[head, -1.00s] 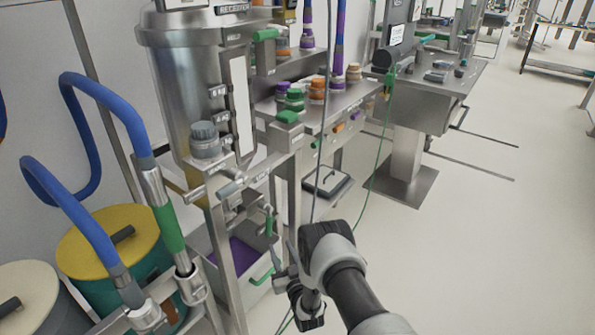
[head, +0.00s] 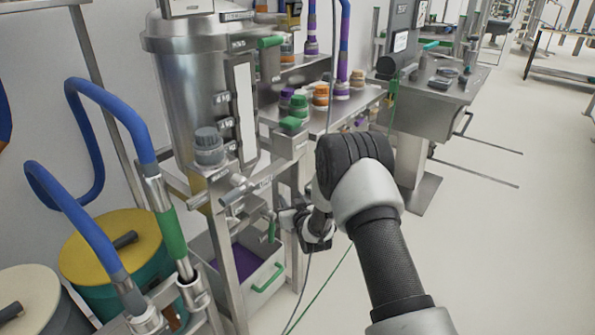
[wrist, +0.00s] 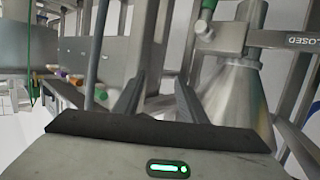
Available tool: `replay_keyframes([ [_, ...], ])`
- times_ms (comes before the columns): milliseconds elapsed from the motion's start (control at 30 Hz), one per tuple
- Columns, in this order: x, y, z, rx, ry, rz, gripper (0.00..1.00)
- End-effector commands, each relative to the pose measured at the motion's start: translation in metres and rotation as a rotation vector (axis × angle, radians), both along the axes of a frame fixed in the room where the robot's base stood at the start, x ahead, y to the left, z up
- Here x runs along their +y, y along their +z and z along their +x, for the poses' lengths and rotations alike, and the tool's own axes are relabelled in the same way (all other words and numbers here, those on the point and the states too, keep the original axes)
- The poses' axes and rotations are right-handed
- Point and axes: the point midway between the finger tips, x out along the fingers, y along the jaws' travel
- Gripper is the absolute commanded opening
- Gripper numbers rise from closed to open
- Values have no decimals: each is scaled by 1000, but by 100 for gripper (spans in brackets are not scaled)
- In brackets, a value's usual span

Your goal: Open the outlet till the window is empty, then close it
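The steel receiver vessel (head: 190,85) stands at the left in the head view. Its tall window (head: 244,100) looks pale; I cannot read a fill level in it. Below it is the outlet, with a green handle (head: 271,228) hanging down. In the wrist view the steel outlet cone (wrist: 237,95) is at the right, beside a bar labelled CLOSED (wrist: 300,42) and a green grip (wrist: 208,4). My gripper (wrist: 158,95) is open, its two dark fingers apart with nothing seen between them. In the head view it is just right of the outlet handle, partly hidden by my arm.
A grey bin (head: 262,277) with purple contents sits under the outlet. A steel bench with coloured jars (head: 320,95) stands behind. Blue hoses and a yellow-lidded drum (head: 110,245) are at the left. A green cable and a dark cable hang near my arm.

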Motion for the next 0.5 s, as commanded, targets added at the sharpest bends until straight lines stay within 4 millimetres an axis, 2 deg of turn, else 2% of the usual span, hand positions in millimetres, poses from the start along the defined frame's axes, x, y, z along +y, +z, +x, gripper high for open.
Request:
replay_keyframes([
  [33, -3, 13, 1, 8, -5, -3, 38],
  [100, -7, 27, 2, 26, -11, -10, 38],
  [500, -27, 98, -9, 121, -41, -37, 38],
])
